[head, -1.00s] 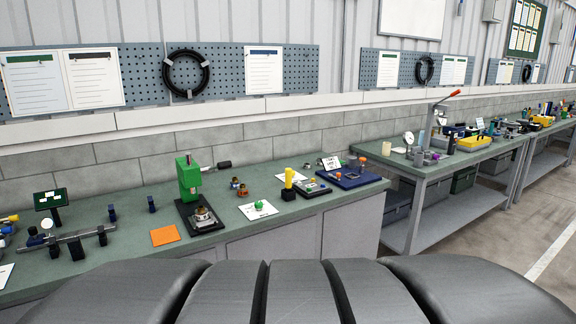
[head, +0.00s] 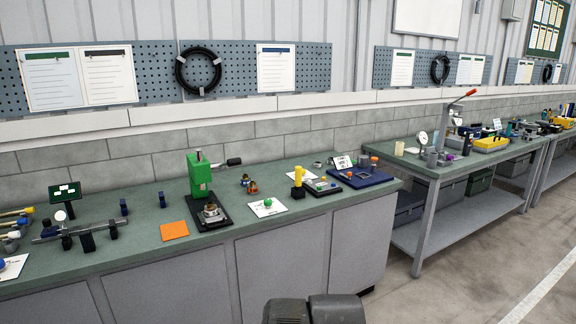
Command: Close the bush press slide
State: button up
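A green press (head: 200,176) stands on the near bench, on a black base plate (head: 216,225). A round metal fixture with a brass-coloured piece (head: 211,212) sits on the base in front of the green body. A dark handle (head: 233,161) shows behind the press to its right. I cannot tell from here which part is the slide or how far open it stands. A dark part of my own body shows at the bottom edge. My gripper's fingers are not in view.
The near bench (head: 120,245) also holds an orange square (head: 174,230), brass fittings (head: 249,185), a yellow post (head: 298,177) and a blue tray (head: 357,181). A second bench (head: 425,170) with a red-handled lever (head: 463,98) stands right. Floor is clear at lower right.

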aim_at(205, 221)
jog(key=k+j, duration=0.1)
jog(key=i+j+z, duration=0.35)
jog(key=i+j, duration=0.15)
jog(key=i+j+z, duration=0.35)
jog(key=i+j, duration=0.2)
jog(key=j, duration=0.1)
